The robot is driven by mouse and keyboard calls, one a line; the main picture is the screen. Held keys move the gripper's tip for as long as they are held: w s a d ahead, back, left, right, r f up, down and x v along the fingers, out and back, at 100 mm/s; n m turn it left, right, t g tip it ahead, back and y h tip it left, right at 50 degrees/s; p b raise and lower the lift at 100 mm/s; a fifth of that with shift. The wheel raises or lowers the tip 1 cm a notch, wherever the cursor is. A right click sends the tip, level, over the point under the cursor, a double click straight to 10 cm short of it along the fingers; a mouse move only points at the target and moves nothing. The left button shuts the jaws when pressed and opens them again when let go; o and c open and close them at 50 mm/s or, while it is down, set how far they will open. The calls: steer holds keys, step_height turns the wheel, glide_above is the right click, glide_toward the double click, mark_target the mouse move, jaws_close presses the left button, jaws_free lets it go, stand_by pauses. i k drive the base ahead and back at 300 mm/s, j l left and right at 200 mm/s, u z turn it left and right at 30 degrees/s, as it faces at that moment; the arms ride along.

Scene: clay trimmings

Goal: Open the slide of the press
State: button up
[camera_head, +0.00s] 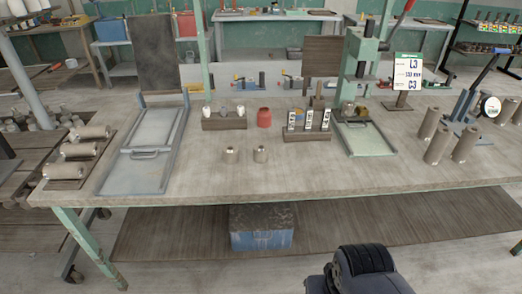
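The press (358,50) is a pale green upright frame at the right of the middle of the workbench, with a lever ending in a red knob at its top. At its foot lies a flat, pale green, dark-rimmed slide plate (368,141) with a bar handle near its back. I cannot tell how far the slide is out. A second flat grey sliding tray (144,160) with a bar handle lies at the left, before an upright dark board. My gripper is not in view; only a dark part of my arm shows at the bottom.
The bench (240,186) has bare room along its front. Between the trays stand a wooden block with pale pieces, a red jar (264,117), a labelled rack (307,125) and two small metal weights. Brown cylinders (437,146) stand at the right; others lie on a left rack. A sign (406,72) stands behind.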

mark_target(361, 113)
steer(key=i+l, duration=0.25)
steer(key=i, duration=0.15)
steer(key=i+l, duration=0.5)
steer(key=i, duration=0.25)
steer(key=z, duration=0.05)
